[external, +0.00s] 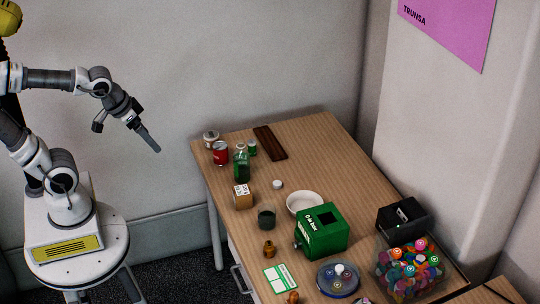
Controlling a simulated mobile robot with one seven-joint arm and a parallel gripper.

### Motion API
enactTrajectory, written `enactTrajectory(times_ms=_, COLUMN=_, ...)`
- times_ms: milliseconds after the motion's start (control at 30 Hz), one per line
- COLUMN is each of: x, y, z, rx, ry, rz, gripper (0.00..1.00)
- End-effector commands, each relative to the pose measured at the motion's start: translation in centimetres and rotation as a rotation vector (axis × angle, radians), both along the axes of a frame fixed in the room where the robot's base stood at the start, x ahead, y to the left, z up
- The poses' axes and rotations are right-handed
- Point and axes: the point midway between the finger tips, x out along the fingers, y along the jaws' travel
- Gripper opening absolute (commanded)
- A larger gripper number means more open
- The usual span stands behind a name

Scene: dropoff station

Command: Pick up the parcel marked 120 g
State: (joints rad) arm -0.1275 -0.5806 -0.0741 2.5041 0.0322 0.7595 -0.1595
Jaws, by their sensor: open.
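A small brown box with a white marked label (243,197) stands upright near the left edge of the wooden table (320,150). It is the only parcel-like box I see, but its marking is too small to read, so I cannot tell whether it says 120 g. My gripper (150,143) is open and empty. It hangs in the air left of the table, well apart from the box, pointing down and to the right.
Behind the box stand a green bottle (241,164), a red can (220,153) and a jar (210,139). A dark cup (266,218), white bowl (304,201) and green box (320,236) stand nearby. A clear bin (410,272) holds colourful discs. The back right tabletop is clear.

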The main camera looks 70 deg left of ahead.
Motion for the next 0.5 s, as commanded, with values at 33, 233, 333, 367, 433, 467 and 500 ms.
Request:
enactTrajectory(times_ms=33, x=0.9, y=0.9, z=-1.8, rx=-0.004, ry=0.022, rz=0.063, gripper=1.00)
enactTrajectory(times_ms=233, x=4.0, y=3.8, z=-7.3, rx=-0.055, ry=0.047, rz=0.286, gripper=1.00)
enactTrajectory(times_ms=333, x=5.0, y=5.0, z=-10.4, rx=-0.097, ry=0.056, rz=0.391, gripper=1.00)
enactTrajectory(times_ms=367, x=5.3, y=5.4, z=-11.3, rx=-0.112, ry=0.058, rz=0.422, gripper=1.00)
enactTrajectory(times_ms=433, x=5.8, y=6.1, z=-13.5, rx=-0.153, ry=0.062, rz=0.496, gripper=1.00)
enactTrajectory(times_ms=467, x=6.0, y=6.4, z=-14.4, rx=-0.171, ry=0.065, rz=0.527, gripper=1.00)
enactTrajectory(times_ms=500, x=6.2, y=6.7, z=-15.7, rx=-0.198, ry=0.067, rz=0.568, gripper=1.00)
